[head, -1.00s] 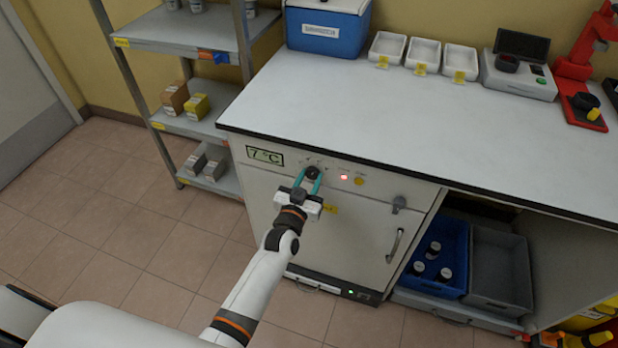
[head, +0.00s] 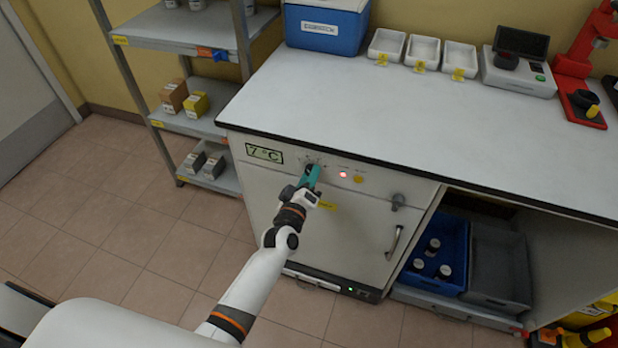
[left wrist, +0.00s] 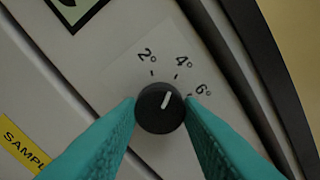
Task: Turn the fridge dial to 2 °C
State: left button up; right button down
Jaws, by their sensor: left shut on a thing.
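The fridge (head: 340,235) stands under the left part of the bench, its door closed. Its dial (left wrist: 160,108) is a round black knob with a white pointer line. In the left wrist view the pointer aims close to the 4° mark, with the 2° mark to its left and the 6° mark to its right. My left gripper (head: 312,174) is shut on the dial, one teal finger on each side. In the head view the gripper mostly hides the dial. The fridge display (head: 264,154) reads 7 °C. My right gripper is not in view.
A red light (head: 343,174) and a yellow button (head: 359,179) sit right of the dial. The door handle (head: 393,243) is lower right. A metal shelf (head: 170,45) stands left of the fridge. The bench top (head: 400,110) is clear in front.

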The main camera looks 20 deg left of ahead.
pick_arm(q)
jog(key=shift+n+b, duration=0.7)
jog(key=shift+n, duration=3)
jog(key=o, duration=1)
jog(key=shift+s, duration=0.1)
jog(key=s, duration=1.2)
jog(key=shift+a, duration=0.2)
